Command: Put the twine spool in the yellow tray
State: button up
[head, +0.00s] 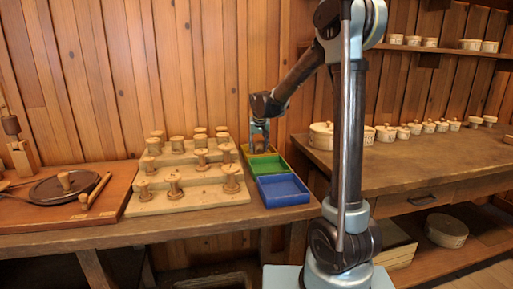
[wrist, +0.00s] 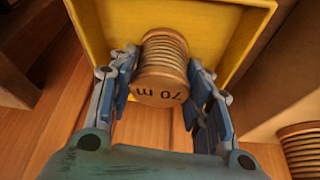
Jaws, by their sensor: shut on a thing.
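My gripper (head: 260,136) is low at the back of the row of trays in the head view. In the wrist view my gripper (wrist: 162,92) is shut on a ribbed brown spool, the twine spool (wrist: 163,62), with one finger on each side. I cannot tell whether the spool touches the tray floor. In the head view the tray is mostly hidden behind the green tray and my gripper.
The green tray (head: 267,167) and blue tray (head: 283,190) stand in front, both empty as far as I see. A stepped rack (head: 205,188) with several spools is to the left. Another spool (wrist: 302,150) shows at the wrist view's lower right. A bench with lidded pots is on the right.

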jog(key=o, duration=1.1)
jog(key=v, duration=1.2)
